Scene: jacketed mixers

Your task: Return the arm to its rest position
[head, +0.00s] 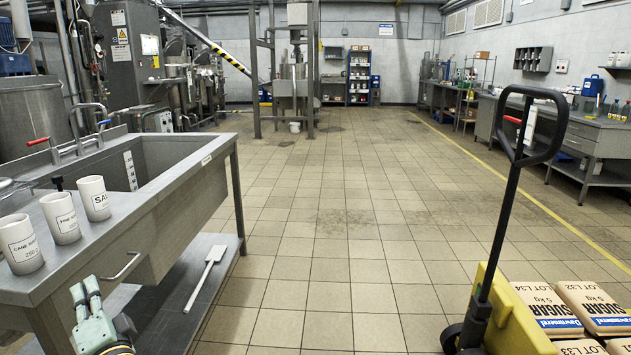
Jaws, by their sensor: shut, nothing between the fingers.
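My gripper (86,298) shows at the bottom left of the head view, beside the front edge of the steel sink table (190,180). Its pale green fingers point up and are shut with nothing between them. Only the end of my arm shows; the rest is cut off by the bottom edge of the frame.
Three white labelled canisters, one of them the salt canister (94,198), stand on the sink table. A white paddle (206,277) lies on its lower shelf. A yellow pallet truck (516,315) with sugar bags (603,306) stands at the right. The tiled floor (320,225) between is clear.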

